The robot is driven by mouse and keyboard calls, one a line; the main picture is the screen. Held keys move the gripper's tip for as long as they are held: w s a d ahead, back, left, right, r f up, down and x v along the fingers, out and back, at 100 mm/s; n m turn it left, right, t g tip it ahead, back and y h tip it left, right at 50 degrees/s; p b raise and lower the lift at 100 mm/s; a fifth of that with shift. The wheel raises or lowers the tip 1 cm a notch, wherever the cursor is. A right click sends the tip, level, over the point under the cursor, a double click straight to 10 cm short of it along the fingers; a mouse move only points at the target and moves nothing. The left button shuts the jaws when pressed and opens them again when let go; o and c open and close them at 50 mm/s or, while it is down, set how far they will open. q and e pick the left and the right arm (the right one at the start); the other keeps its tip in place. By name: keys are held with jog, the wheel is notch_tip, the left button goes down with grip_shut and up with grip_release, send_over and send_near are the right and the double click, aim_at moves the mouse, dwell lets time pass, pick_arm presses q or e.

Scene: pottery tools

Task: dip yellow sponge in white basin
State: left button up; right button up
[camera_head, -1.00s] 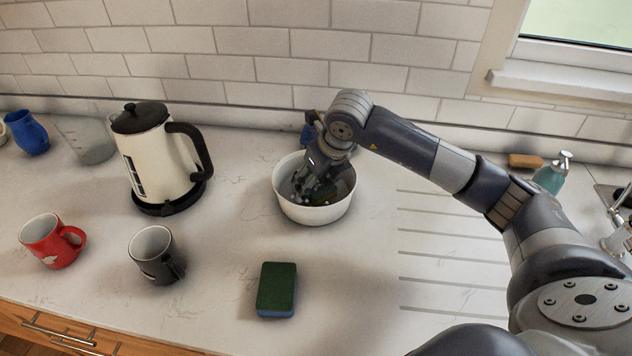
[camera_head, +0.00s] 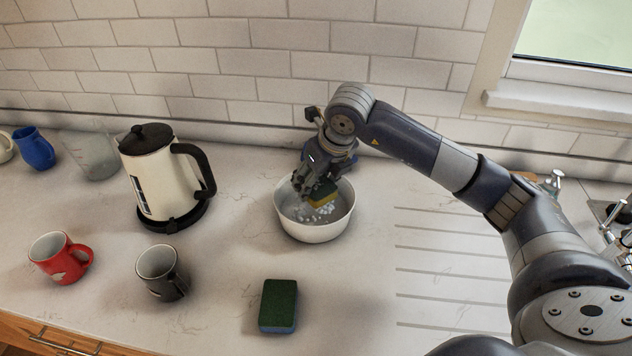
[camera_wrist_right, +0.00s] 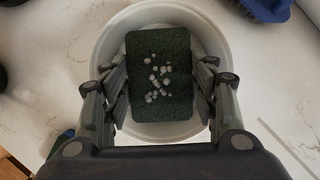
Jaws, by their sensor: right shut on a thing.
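The white basin (camera_head: 312,230) stands on the counter in the middle of the head view, with whitish foam or bubbles inside. My right gripper (camera_head: 312,190) is shut on the yellow sponge (camera_head: 324,194), which has a dark green top, and holds it just over the basin's opening. In the right wrist view the sponge's green face (camera_wrist_right: 160,75) fills the space between the fingers (camera_wrist_right: 160,95), with several small pale bubbles on it. The basin's rim (camera_wrist_right: 112,35) shows around the sponge. My left gripper is not in view.
A green and blue sponge (camera_head: 278,306) lies in front of the basin. A white kettle (camera_head: 148,180), a black mug (camera_head: 160,274), a red mug (camera_head: 60,258), a clear measuring jug (camera_head: 90,155) and a blue pitcher (camera_head: 34,148) stand to the left. Ridged counter lies right.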

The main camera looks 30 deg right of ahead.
jog(key=shift+r+p, duration=0.7)
jog(key=shift+r, duration=0.75)
